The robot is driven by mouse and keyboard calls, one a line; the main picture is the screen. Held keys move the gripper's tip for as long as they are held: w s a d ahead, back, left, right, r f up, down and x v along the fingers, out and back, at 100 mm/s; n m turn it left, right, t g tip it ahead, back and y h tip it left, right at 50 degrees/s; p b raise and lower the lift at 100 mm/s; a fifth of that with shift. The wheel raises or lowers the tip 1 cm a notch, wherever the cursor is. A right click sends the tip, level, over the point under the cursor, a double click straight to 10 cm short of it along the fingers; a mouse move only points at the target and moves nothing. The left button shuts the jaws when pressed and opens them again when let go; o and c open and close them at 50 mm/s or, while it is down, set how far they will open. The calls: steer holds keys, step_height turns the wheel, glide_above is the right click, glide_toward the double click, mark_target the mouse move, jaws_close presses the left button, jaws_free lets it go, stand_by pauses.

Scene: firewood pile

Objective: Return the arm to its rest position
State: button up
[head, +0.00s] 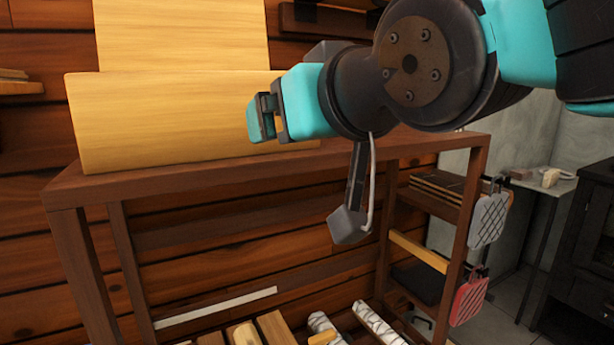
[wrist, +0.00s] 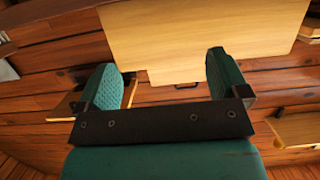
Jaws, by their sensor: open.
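My gripper (head: 262,118) is in the upper middle of the head view, in front of the wooden wall and the dark rack's top. Its teal fingers also show in the wrist view (wrist: 168,85), spread apart with nothing between them. My arm is raised and comes in from the upper right of the head view. A large light wooden panel (head: 170,120) lies behind the gripper, at the rack's top. A pale panel also fills the upper middle of the wrist view (wrist: 200,35), beyond the fingers.
A dark wooden rack (head: 75,190) stands below my gripper. Split logs (head: 275,328) and white-barked logs (head: 375,322) lie low in it. A grey (head: 489,220) and a red (head: 468,298) flat item hang on its right side. A black stove-like cabinet (head: 585,240) stands at the far right.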

steer(key=s+d+f+g+h, duration=0.3)
steer(key=d+f+g, duration=0.55)
steer(key=f, duration=0.65)
steer(key=s+d+f+g, duration=0.4)
steer(key=s+d+f, duration=0.25)
steer(key=s, duration=0.35)
step_height(320, 180, up, 25)
steer(key=s+n+p, duration=0.1)
steer(key=p, duration=2.4)
steer(key=shift+d, duration=0.25)
